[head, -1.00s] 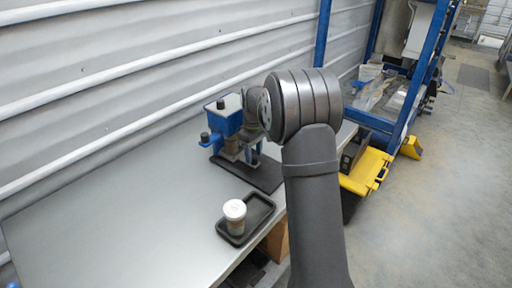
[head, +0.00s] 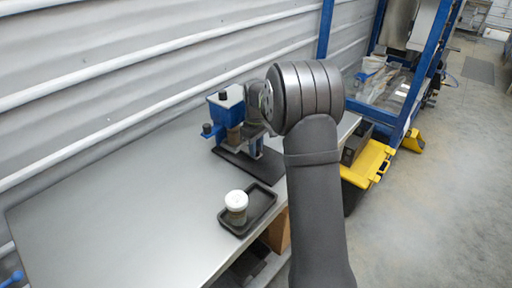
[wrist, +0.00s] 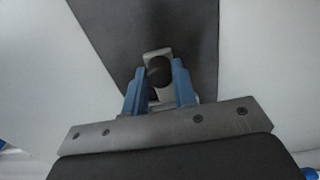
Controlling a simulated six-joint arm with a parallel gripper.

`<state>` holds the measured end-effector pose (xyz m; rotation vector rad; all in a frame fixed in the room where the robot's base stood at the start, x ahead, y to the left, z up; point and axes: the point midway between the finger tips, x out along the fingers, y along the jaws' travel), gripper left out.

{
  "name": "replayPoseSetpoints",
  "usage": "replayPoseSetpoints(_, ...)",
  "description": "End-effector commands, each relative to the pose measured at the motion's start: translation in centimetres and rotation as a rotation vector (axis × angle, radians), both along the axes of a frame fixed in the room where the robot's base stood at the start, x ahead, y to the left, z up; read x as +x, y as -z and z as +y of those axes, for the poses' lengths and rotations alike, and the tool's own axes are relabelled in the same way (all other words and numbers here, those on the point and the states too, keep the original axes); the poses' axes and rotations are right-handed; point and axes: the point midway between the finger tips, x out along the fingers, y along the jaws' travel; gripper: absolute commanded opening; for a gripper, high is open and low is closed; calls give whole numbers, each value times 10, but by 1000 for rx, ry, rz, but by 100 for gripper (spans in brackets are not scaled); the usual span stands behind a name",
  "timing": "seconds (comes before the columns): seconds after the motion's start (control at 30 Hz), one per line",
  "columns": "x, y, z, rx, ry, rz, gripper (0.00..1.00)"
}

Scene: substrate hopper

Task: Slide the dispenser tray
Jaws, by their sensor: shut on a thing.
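The dispenser has a blue hopper (head: 228,103) with a dark knob on top, and it stands on a black base plate (head: 264,170) near the back wall. In the head view my arm's wrist is right beside the dispenser and hides part of it. In the wrist view my gripper (wrist: 160,74) has its blue fingers closed on either side of a dark round knob on a small grey piece, which I take as the dispenser tray (wrist: 153,57). The dark base plate lies below it. The rest of the tray is hidden.
A jar with a white lid (head: 236,200) stands in a small black tray (head: 262,212) in front of the dispenser. The grey table (head: 120,210) is clear to the left. A yellow case (head: 368,165) and a blue frame (head: 418,90) are at the right.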

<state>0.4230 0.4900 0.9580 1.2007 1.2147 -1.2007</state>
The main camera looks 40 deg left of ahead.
Motion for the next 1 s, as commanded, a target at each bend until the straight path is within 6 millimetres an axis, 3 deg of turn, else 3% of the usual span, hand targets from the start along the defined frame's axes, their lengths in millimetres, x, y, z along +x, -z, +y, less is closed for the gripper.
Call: replayPoseSetpoints(1.0,1,-1,-79,0,1,0,12)
